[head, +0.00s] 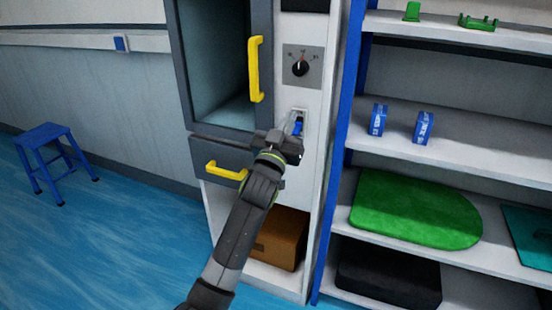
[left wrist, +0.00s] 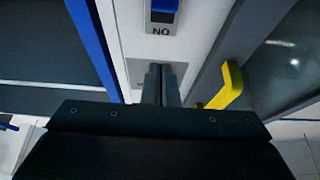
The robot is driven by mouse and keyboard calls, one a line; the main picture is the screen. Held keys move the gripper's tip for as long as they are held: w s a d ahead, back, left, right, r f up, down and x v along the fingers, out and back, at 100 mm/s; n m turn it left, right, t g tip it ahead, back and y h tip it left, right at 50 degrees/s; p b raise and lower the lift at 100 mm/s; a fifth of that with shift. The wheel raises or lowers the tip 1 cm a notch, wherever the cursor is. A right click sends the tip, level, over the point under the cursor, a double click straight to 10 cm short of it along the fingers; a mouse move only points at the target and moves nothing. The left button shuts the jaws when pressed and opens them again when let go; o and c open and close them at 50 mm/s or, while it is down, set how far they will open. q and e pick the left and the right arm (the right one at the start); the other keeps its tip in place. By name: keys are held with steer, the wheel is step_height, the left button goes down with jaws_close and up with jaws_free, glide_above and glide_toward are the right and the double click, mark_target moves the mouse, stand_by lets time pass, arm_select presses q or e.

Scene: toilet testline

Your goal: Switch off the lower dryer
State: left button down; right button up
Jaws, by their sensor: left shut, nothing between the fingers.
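The dryer (head: 223,60) is a grey-framed cabinet with a window and a yellow handle (head: 255,70). On the white panel beside it is a small plate with a blue switch (head: 298,127). The switch also shows at the top edge of the left wrist view (left wrist: 164,6), with letters reading "NO" below it, as the picture seems upside down. My left gripper (head: 293,139) is at the panel, just below the switch in the head view, and partly hides it. Its fingers (left wrist: 161,85) are together and empty. I cannot tell whether they touch the panel. My right gripper is not in view.
A black knob (head: 300,68) is above the switch. A drawer with a yellow handle (head: 225,171) is below the window. A brown box (head: 280,238) stands underneath. Shelves with a blue post (head: 340,150) are close on the right. A blue stool (head: 54,158) stands left; floor between is clear.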

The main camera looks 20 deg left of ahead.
arm_select(q)
steer(key=s+f, duration=0.7)
steer(key=shift+a, duration=0.15)
stand_by(0.3)
